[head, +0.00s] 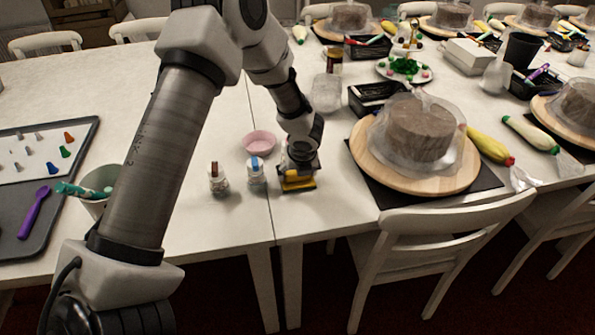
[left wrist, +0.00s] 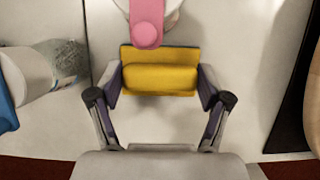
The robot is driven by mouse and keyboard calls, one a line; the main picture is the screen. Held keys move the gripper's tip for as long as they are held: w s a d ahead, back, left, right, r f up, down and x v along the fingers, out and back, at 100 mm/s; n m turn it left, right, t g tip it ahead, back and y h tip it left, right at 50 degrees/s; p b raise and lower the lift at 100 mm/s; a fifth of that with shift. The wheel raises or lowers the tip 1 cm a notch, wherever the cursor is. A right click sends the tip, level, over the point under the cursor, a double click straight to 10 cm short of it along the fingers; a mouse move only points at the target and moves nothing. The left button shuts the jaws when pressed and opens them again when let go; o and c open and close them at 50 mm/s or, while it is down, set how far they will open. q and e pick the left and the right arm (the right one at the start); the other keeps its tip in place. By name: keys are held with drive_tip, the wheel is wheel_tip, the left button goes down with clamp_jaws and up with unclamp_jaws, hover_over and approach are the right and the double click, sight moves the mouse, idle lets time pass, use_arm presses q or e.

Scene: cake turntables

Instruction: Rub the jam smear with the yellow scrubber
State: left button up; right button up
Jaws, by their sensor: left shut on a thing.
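My left gripper (head: 298,168) is shut on the yellow scrubber (head: 298,182), low over the white table near its front edge. I cannot tell whether the scrubber touches the table. I do not see the jam smear in either view; it may be hidden under the scrubber or the gripper. My right gripper is not in view.
A blue-marked jar (head: 256,172) and a red-marked jar (head: 217,178) stand just left of the scrubber. A pink bowl (head: 259,143) is behind. A cake board (head: 365,160) lies right. A pink rounded thing (left wrist: 147,25) shows beyond the scrubber.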

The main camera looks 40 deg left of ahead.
sight(300, 189)
use_arm(q)
drive_tip(key=shift+s+d+f+b, duration=0.25)
drive_tip(key=shift+s+d+b, duration=0.3)
drive_tip(key=shift+s+d, duration=0.2)
drive_tip(key=shift+s+d+r, duration=0.15)
drive_tip(key=shift+s+d, duration=0.15)
drive_tip(key=shift+d, duration=0.15)
drive_tip(key=shift+s+d+b, duration=0.3)
drive_tip(key=shift+d+b, duration=0.05)
drive_tip(key=shift+b, duration=0.25)
drive_tip(key=shift+s+d+b, duration=0.45)
drive_tip(key=shift+s+d, duration=0.1)
drive_tip(key=shift+d, duration=0.15)
drive_tip(key=shift+s+d+r, duration=0.15)
drive_tip(key=shift+s+d, duration=0.15)
drive_tip(key=shift+d, duration=0.05)
drive_tip(key=shift+r, duration=0.1)
wheel_tip(300, 189, up, 6)
drive_tip(key=p, duration=0.5)
drive_tip(key=shift+p, duration=0.3)
